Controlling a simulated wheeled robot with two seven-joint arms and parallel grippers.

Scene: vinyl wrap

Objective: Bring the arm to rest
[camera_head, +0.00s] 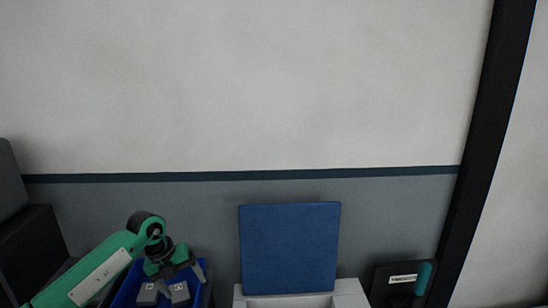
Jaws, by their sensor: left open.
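My left arm, green with a pale panel, comes in from the lower left. My left gripper (177,272) is at its end, open, over a blue bin (122,296) at the bottom edge. Two small grey pieces (180,292) show in the bin just below the gripper; the gripper looks empty, but I cannot tell whether it touches them. My right arm and gripper are not in view.
A blue square panel (290,247) stands upright at a white box (350,292) right of the bin. A black object (386,286) with a teal cylinder (423,279) is at lower right. Dark equipment (30,250) stands at far left. A wall (240,90) fills the back.

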